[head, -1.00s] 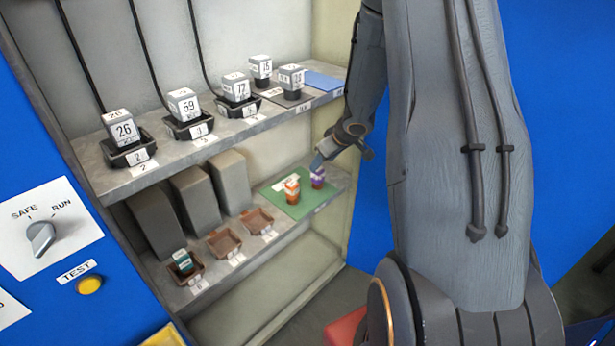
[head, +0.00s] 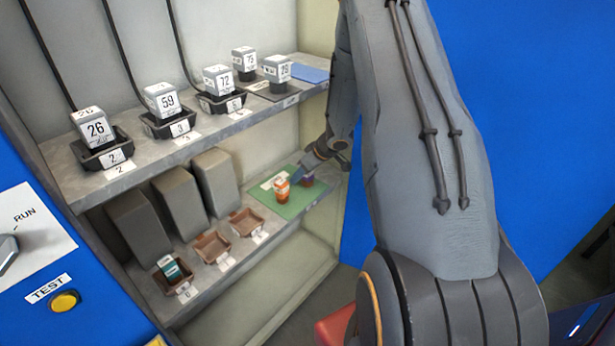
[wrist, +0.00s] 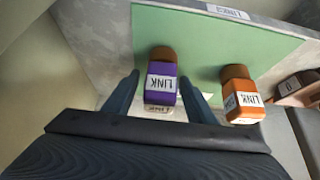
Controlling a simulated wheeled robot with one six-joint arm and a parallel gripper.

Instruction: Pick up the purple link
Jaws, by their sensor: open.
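The purple link (wrist: 162,84) stands on the green mat (wrist: 200,50) in the wrist view, with a white label reading LINK and a brown end. My open gripper (wrist: 162,92) has one finger on each side of it, with a small gap visible on the right. Contact on the left is hard to tell. In the head view the purple link (head: 307,180) is partly hidden by my gripper (head: 306,168). An orange link (wrist: 241,95) stands to the right of the fingers in the wrist view; it also shows in the head view (head: 282,189).
Brown trays (head: 212,246) sit left of the mat on the lower shelf, one holding a teal link (head: 171,268). Grey blocks (head: 179,202) stand behind them. The upper shelf (head: 200,146) above holds several numbered cubes in black holders.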

